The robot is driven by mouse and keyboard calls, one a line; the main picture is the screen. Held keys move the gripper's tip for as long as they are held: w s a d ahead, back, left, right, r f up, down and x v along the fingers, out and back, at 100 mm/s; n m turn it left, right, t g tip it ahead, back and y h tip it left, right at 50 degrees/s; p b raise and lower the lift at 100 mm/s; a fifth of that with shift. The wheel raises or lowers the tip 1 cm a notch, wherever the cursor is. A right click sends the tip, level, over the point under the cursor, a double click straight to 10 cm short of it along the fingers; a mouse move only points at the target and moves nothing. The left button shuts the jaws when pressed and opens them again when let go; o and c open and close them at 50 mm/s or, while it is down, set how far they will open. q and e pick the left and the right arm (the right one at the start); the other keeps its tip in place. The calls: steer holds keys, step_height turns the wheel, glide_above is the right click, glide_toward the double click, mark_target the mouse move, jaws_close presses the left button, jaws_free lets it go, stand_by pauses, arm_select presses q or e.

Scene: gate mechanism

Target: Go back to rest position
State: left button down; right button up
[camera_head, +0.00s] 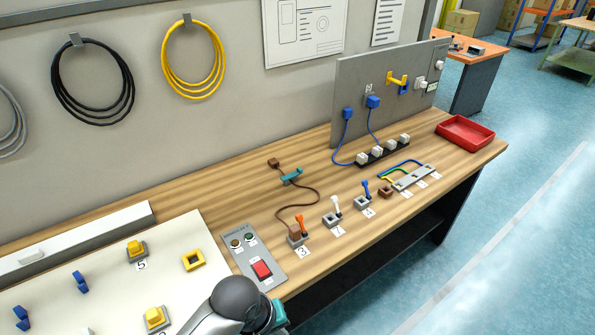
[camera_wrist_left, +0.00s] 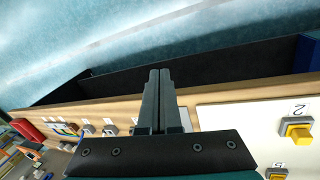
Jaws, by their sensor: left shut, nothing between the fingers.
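My left gripper (camera_wrist_left: 160,75) is in the left wrist view, its two dark fingers side by side and shut with nothing between them. Its fingers lie in front of the wooden bench (camera_wrist_left: 85,113) and its front edge; I cannot tell the height above it. In the head view a grey and teal part of my arm shows at the bottom, beside the white board (camera_head: 70,290) and the grey panel with a red switch (camera_head: 261,269). The fingers do not show clearly there. My right gripper is in neither view.
Small numbered fixtures with an orange lever (camera_head: 300,224), a white lever (camera_head: 336,205) and a blue lever (camera_head: 366,188) stand along the bench. A red tray (camera_head: 466,132) is at the far end. Blue floor (camera_head: 500,240) in front of the bench is clear.

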arm_select(q)
steer(key=s+a+r+m+t+y, duration=0.1)
steer(key=s+a+r+m, duration=0.2)
steer(key=s+a, duration=0.25)
steer(key=s+a+r+m+t+y, duration=0.1)
steer(key=s+a+r+m+y, duration=0.2)
steer(key=a, duration=0.4)
step_height(320, 180, down, 29)
steer(key=s+g+h+b, duration=0.1)
steer(key=s+b, duration=0.1)
steer(key=b, duration=0.7)
steer(key=s+a+f+b, duration=0.1)
steer(key=s+f+b, duration=0.4)
steer(key=s+f, duration=0.3)
steer(key=s+a+f+g+b, duration=0.1)
steer(key=s+f+b, duration=0.4)
steer(key=f, duration=1.2)
steer(key=s, duration=0.3)
steer(key=shift+a+m, duration=0.3)
steer(key=shift+a, duration=0.1)
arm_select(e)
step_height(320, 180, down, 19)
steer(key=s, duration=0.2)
